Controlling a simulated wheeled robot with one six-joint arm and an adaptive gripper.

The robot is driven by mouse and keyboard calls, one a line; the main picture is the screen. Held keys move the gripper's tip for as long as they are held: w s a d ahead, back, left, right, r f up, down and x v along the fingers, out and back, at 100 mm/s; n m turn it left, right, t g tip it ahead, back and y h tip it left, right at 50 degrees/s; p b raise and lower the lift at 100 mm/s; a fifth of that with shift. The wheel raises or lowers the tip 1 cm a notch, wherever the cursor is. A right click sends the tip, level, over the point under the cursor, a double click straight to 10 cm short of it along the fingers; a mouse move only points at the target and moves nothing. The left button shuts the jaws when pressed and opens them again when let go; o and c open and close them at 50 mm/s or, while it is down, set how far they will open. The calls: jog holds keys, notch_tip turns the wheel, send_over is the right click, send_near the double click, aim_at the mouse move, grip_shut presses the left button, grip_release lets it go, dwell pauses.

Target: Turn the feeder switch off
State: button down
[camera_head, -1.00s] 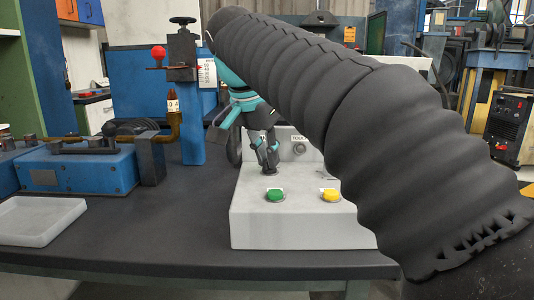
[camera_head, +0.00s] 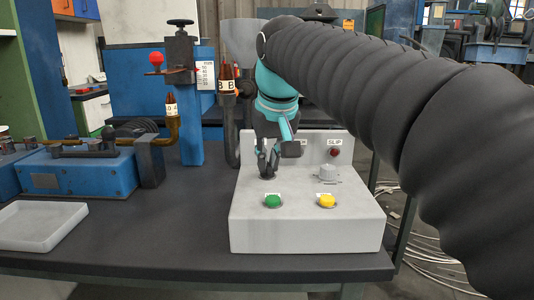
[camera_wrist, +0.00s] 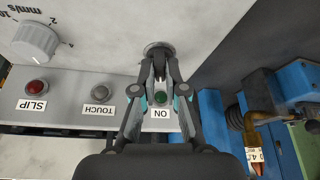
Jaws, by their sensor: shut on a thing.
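The feeder switch (camera_head: 268,177) is a small dark lever on a round base, at the left of the white control box's top. My gripper (camera_head: 267,164) comes down over it from above, its fingers closed around the lever. In the wrist view the fingers (camera_wrist: 159,62) meet at the switch's round metal base (camera_wrist: 158,47); they hide most of the lever, so its tilt is hard to tell. A dark green lamp (camera_wrist: 161,98) labelled ON shows between the fingers; I cannot tell whether it is lit.
The control box (camera_head: 300,232) also has a green button (camera_head: 273,201), a yellow button (camera_head: 326,201), a white knob (camera_head: 328,172) and a red SLIP lamp (camera_head: 335,153). A blue machine (camera_head: 80,172) and a white tray (camera_head: 40,222) stand to the left on the dark table.

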jog(key=shift+d+n+g+y+p, duration=0.1)
jog(key=shift+n+g+y+p, duration=0.2)
jog(key=shift+n, duration=0.65)
jog(key=shift+d+n+g+y+p, duration=0.1)
jog(key=shift+n+y+p, duration=0.25)
jog(key=shift+n, duration=0.6)
jog(key=shift+f, duration=0.1)
jog(key=c, duration=1.2)
grip_release()
jog(key=shift+r, duration=0.2)
jog(key=v, duration=1.1)
jog(key=shift+s+d+r, duration=0.15)
jog(key=shift+r, duration=0.15)
